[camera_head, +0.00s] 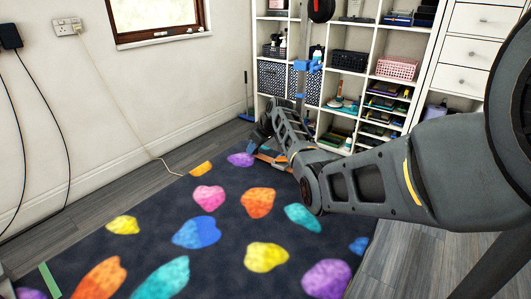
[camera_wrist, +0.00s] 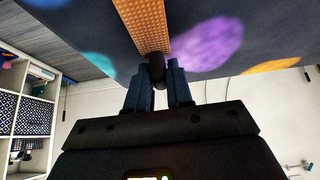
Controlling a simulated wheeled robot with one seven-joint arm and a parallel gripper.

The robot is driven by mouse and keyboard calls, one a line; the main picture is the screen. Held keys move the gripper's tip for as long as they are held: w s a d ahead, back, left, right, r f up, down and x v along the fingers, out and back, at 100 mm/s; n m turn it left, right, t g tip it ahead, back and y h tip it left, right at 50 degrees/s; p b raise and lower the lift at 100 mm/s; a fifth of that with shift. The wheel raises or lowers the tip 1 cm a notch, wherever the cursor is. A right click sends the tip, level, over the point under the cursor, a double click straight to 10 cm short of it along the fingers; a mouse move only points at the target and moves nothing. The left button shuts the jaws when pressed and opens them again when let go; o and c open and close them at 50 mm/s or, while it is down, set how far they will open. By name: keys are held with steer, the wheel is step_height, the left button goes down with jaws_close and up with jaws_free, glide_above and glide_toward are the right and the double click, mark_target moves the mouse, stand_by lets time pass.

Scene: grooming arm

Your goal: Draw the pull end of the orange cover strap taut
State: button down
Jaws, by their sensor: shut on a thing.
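The orange cover strap (camera_wrist: 152,25) runs down from the top edge of the wrist view to a dark rounded end piece (camera_wrist: 156,70). My gripper (camera_wrist: 157,85) is shut on that end piece, between its two blue-black fingers. In the head view the strap (camera_head: 272,158) shows only as a short orange piece by the far edge of the dark cover, partly hidden by my arm. My gripper (camera_head: 260,138) is small there, and its fingertips are hard to make out. The dark cover (camera_head: 165,205) has bright coloured spots.
White shelves (camera_head: 338,95) with baskets and bottles stand behind my arm. An upright pole with a blue clamp (camera_head: 305,66) rises near my gripper. A pale cord (camera_head: 120,112) hangs from the wall socket. Grey floor shows left of the cover.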

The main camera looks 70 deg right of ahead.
steer(key=shift+w+d+b, duration=0.25)
steer(key=shift+w+b, duration=0.45)
steer(key=shift+w, duration=0.2)
steer(key=c, duration=1)
jaws_free()
steer(key=p+v, duration=0.8)
steer(key=p, duration=0.1)
steer(key=shift+s, duration=0.1)
